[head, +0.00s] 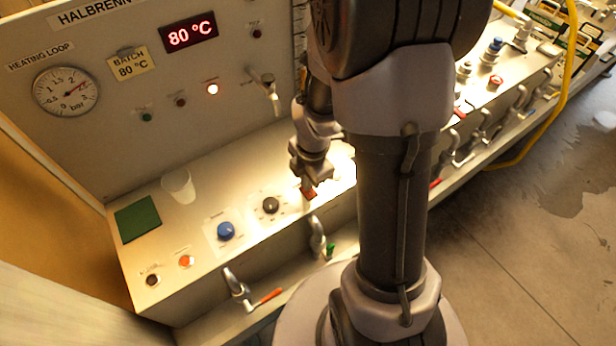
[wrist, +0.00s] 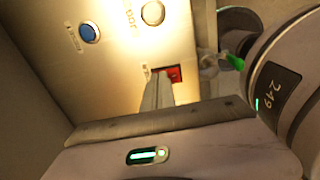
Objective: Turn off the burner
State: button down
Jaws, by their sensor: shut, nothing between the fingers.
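A red switch (head: 310,194) sits on the top of the control console, to the right of a black knob. It also shows in the wrist view (wrist: 175,74), partly covered by my fingers. My gripper (head: 306,188) is shut and empty, its fingertips right at the switch. In the wrist view the shut fingers (wrist: 160,76) overlap the switch's left part; I cannot tell whether they touch it. An indicator lamp (head: 212,89) on the upright panel glows; its label is too small to read.
The panel has a display (head: 189,33) reading 80 °C and a round gauge (head: 66,91). A black knob (head: 270,205), a blue knob (head: 226,231), a white cup (head: 179,186) and a green pad (head: 138,218) are on the console. Valve handles (head: 240,289) project along its front.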

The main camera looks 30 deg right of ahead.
jog(key=shift+w+f+b, duration=0.1)
jog(key=shift+f+b, duration=0.25)
jog(key=shift+b, duration=0.1)
jog(key=shift+s+r, duration=0.1)
jog(key=shift+s, duration=0.1)
jog(key=shift+s, duration=0.1)
